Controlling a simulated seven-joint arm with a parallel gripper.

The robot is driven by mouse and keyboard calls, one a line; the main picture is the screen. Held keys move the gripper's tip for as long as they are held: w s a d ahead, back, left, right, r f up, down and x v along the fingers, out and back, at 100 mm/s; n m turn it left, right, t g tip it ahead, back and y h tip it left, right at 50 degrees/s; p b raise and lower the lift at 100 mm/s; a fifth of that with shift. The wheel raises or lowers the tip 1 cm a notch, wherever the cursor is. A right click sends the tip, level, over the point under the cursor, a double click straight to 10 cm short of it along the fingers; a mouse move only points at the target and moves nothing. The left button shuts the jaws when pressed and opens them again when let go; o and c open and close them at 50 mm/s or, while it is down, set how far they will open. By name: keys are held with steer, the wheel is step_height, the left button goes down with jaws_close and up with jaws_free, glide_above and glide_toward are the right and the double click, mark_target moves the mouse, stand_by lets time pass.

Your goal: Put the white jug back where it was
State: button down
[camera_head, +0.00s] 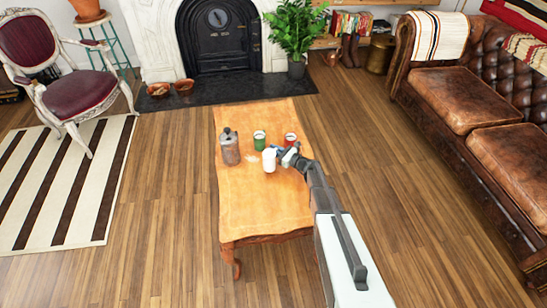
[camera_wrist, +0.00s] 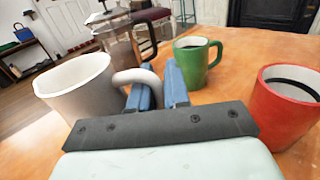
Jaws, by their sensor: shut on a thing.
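The white jug (camera_head: 269,161), a mug-like vessel with a side handle, is at the middle of the wooden table (camera_head: 262,205). In the wrist view the white jug (camera_wrist: 78,88) is at the left, leaning a little in the picture, with its handle toward my blue fingers. My gripper (camera_head: 281,151) reaches in from the right and is shut on the jug's handle; the fingers also show in the wrist view (camera_wrist: 158,88). I cannot tell whether the jug's base touches the table. A pale patch (camera_head: 252,158) shows on the table just left of the jug.
A glass press pot (camera_head: 230,148) stands left of the jug. A green mug (camera_head: 259,141) stands behind it, and a red mug (camera_head: 291,140) stands behind to the right, close to my gripper. The front half of the table is clear.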

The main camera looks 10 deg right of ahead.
steer(key=shift+f, duration=1.95)
steer(key=shift+f, duration=0.1)
steer(key=c, duration=1.1)
jaws_free()
steer(key=shift+f, duration=0.1)
steer(key=shift+r, duration=0.2)
steer(key=v, duration=1.2)
